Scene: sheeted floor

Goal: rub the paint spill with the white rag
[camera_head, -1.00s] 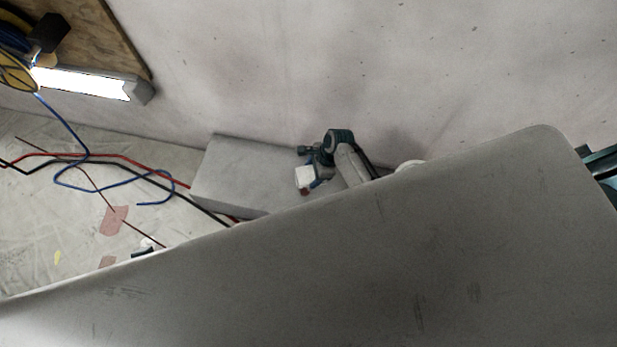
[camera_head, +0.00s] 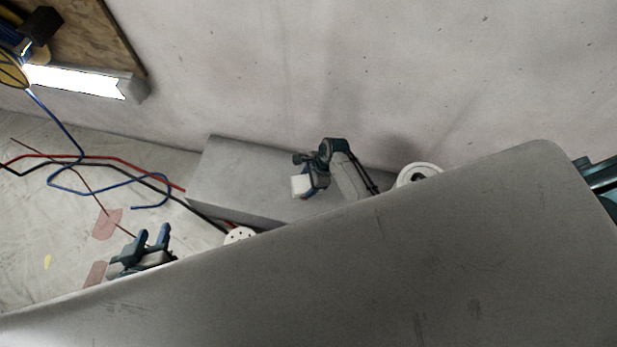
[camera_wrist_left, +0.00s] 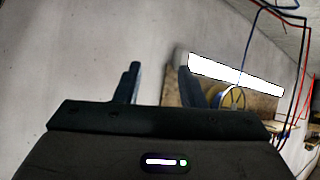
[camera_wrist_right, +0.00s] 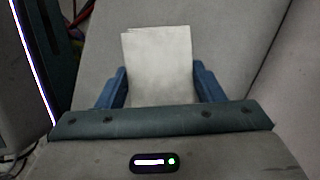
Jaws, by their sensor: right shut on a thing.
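The white rag (camera_head: 301,186) is a small pale block-like pad in my right gripper (camera_head: 308,183), above the grey block near the wall. In the right wrist view the rag (camera_wrist_right: 158,62) sits flat and upright between the two blue fingers of the gripper (camera_wrist_right: 160,85), which are shut on it. My left gripper (camera_head: 152,238) is at the lower left over the floor. Its two fingers stand apart with nothing between them, as the left wrist view also shows (camera_wrist_left: 158,85). Dull red patches (camera_head: 107,223) lie on the floor; I cannot tell whether they are the paint spill.
A long grey block (camera_head: 245,165) stands against the pale wall. Red and black cables and a blue cable (camera_head: 100,191) lie on the floor at left. A bright lamp (camera_head: 75,80) is by a wooden board. A large grey surface fills the foreground and hides much.

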